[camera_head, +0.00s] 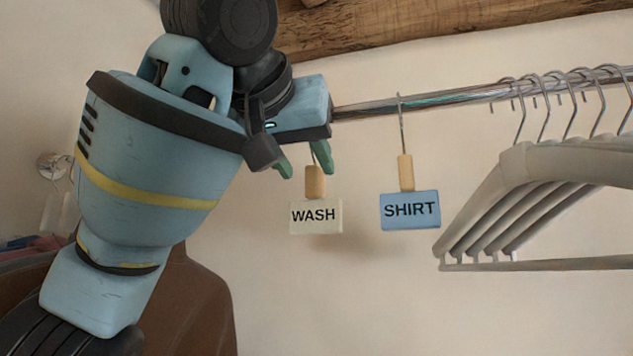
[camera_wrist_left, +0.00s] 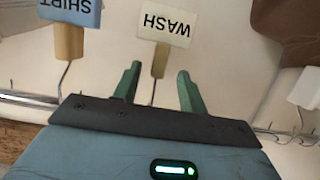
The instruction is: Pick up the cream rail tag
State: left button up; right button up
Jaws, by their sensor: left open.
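The cream rail tag (camera_head: 315,218) reads WASH and hangs below the rail from a wire hook with a tan wooden grip (camera_head: 316,181). My left gripper (camera_head: 306,166) is open, just above and beside that grip. In the left wrist view the cream tag (camera_wrist_left: 166,26) appears upside down. Its grip (camera_wrist_left: 160,62) and hook lie between the two green fingers of my left gripper (camera_wrist_left: 158,73), with gaps on both sides. Whether the fingers reach around the grip in depth is unclear. Part of the hook is hidden behind the gripper. My right gripper is out of view.
A blue SHIRT tag (camera_head: 410,210) hangs on the metal rail (camera_head: 440,98) just right of the cream tag. Several pale hangers (camera_head: 540,165) fill the rail's right end. A wooden beam (camera_head: 400,22) runs above. The wall below the tags is clear.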

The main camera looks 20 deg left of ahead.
aim_at(310, 171)
pick_arm(q)
jog(key=shift+x, duration=2.5)
jog(key=shift+r, duration=0.15)
grip_shut()
